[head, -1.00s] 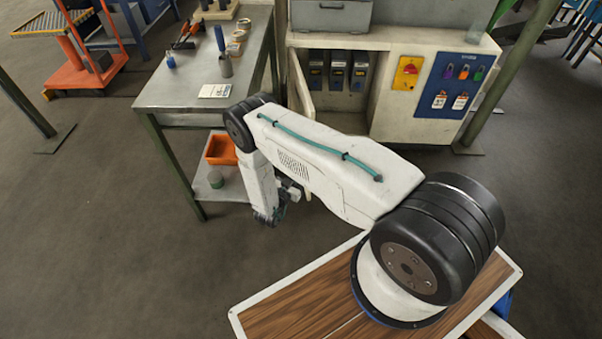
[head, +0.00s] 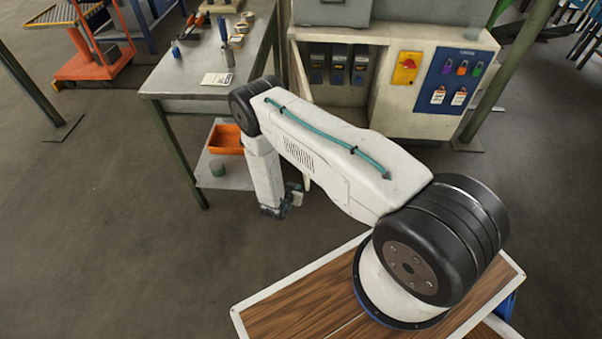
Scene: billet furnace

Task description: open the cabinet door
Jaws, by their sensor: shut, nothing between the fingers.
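The cream cabinet (head: 408,110) stands at the top centre. Its left compartment is open to view, with several dark grey units (head: 338,65) inside. The cabinet door (head: 298,75) stands swung out at the left side of this opening, seen nearly edge-on. Its lower part is hidden behind my arm. My gripper (head: 296,194) is shut and empty.
A steel workbench (head: 190,78) with tools stands left of the cabinet. An orange bin (head: 226,139) and a green can (head: 217,168) sit on its lower shelf, close to my wrist. A green post (head: 500,80) stands at right. Floor at lower left is clear.

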